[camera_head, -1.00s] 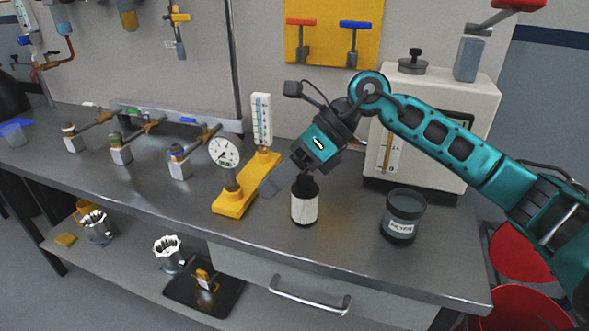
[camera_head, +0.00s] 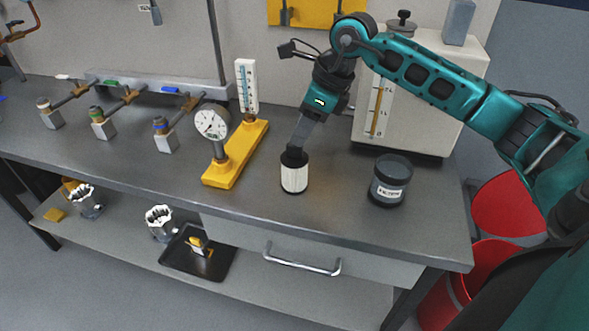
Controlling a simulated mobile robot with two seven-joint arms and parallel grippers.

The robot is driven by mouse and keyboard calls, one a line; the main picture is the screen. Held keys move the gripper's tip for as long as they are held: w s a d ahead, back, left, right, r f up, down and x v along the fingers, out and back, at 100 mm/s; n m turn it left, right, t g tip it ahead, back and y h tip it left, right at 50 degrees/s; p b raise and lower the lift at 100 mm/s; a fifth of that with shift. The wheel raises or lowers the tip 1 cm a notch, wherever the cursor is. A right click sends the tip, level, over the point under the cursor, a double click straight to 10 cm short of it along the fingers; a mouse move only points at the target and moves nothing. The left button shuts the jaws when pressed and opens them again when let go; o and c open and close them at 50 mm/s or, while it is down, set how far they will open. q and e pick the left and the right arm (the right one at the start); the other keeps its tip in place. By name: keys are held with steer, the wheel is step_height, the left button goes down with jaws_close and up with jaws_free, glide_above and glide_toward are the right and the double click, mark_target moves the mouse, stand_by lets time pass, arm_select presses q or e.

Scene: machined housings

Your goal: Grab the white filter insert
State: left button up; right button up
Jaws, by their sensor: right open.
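The white filter insert (camera_head: 294,179), a short white cylinder with a black top, stands upright on the grey bench, near the middle of the head view. My right gripper (camera_head: 297,147) points down at it from above, with its grey fingers at the black top. The jaws are open. I cannot tell whether the fingers touch the insert or are around its top. My left gripper is not in view.
A yellow stand (camera_head: 236,155) with a dial gauge (camera_head: 212,122) is close on the left. A dark labelled jar (camera_head: 391,181) stands to the right, before a beige machine (camera_head: 425,110). Small valves (camera_head: 166,136) stand far left. The bench's front strip is clear.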

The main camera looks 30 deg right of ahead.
mark_target(295, 166)
steer(key=x, duration=0.4)
steer(key=shift+s+f, duration=0.1)
steer(key=shift+s, duration=0.1)
steer(key=shift+c, duration=0.4)
jaws_close()
